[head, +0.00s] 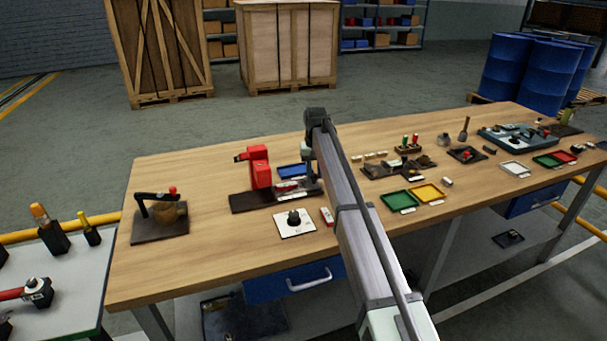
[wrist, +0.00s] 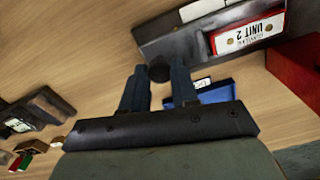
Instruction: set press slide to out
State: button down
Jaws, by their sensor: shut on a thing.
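The red press (head: 259,166) stands on a long dark base (head: 245,202) on the wooden bench. A red-and-white block sits at the base's right part, and in the wrist view it is a red plate (wrist: 275,25) with a white "UNIT 2" label. A dark round knob (wrist: 159,72) is between the fingers of my gripper (wrist: 158,85), which is shut on it. The knob is beside the base's end, and its link to the slide is not clear. In the head view my arm hides most of the gripper and knob.
A blue tray (head: 290,171) lies behind the base. Green (head: 399,201) and yellow (head: 427,192) trays stand to the right. Bare bench lies left of the dial plate.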

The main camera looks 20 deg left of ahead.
jog(key=shift+w+d, duration=0.2)
jog(key=c, duration=0.8)
grip_release()
jog(key=shift+c, duration=0.2)
jog(key=shift+r, duration=0.1)
notch_tip(320, 180, up, 14)
